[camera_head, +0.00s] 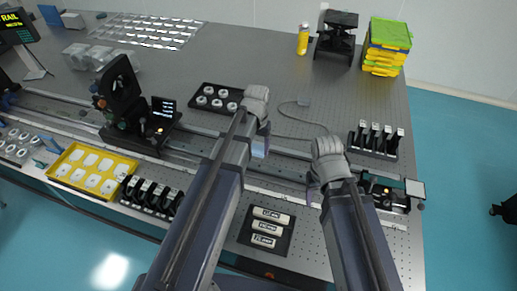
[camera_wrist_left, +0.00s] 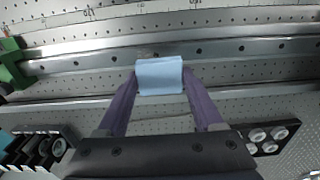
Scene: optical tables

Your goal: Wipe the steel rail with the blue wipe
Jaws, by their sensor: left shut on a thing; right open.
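The blue wipe (camera_head: 259,149) is a small pale blue pad between the fingers of my left gripper (camera_head: 262,135). In the left wrist view the wipe (camera_wrist_left: 160,75) sits between the fingertips and overlaps the near part of the steel rail (camera_wrist_left: 235,50). I cannot tell whether it touches the rail. In the head view the long rail (camera_head: 288,152) crosses the table, partly hidden by my left arm. My right gripper (camera_head: 312,185) is over the rail to the right; its fingers are mostly hidden by its wrist, and nothing shows in it.
A black optical mount (camera_head: 120,92) stands on the rail to the left, and another carriage (camera_head: 388,190) to the right. A black tray with white rings (camera_head: 215,98) lies behind the rail. A labelled black tray (camera_head: 268,230) lies in front, and a black rack (camera_head: 373,140) is at right.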

